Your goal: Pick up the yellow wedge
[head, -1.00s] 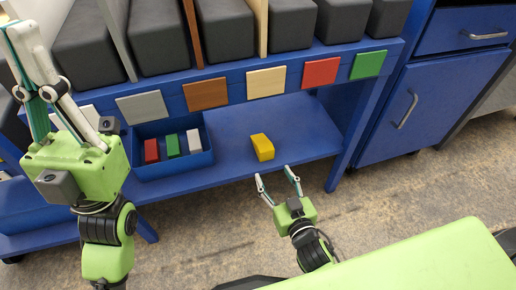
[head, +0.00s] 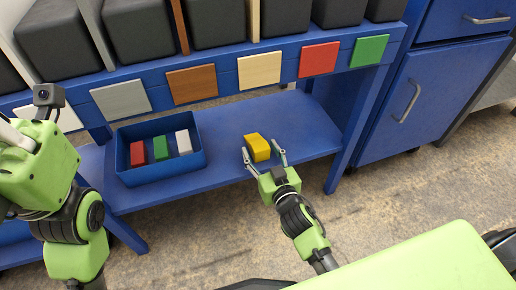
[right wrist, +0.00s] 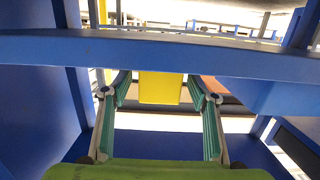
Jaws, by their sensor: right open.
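The yellow wedge (head: 257,147) lies on the blue lower shelf (head: 225,127) in the head view, to the right of the blue bin. It also shows in the right wrist view (right wrist: 160,88), centred between the fingers. My right gripper (head: 263,157) is open at the shelf's front edge, its fingers on either side of the wedge's near part. It is open in the right wrist view too (right wrist: 160,95), with gaps between the wedge and both fingers. My left arm is at the left of the head view; its fingers are cut off by the frame.
A blue bin (head: 124,176) on the shelf holds red, green and white blocks. Above is a blue rail with coloured squares, including a red one (head: 318,61), and black bins. A blue cabinet (head: 430,100) stands right. The shelf right of the wedge is clear.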

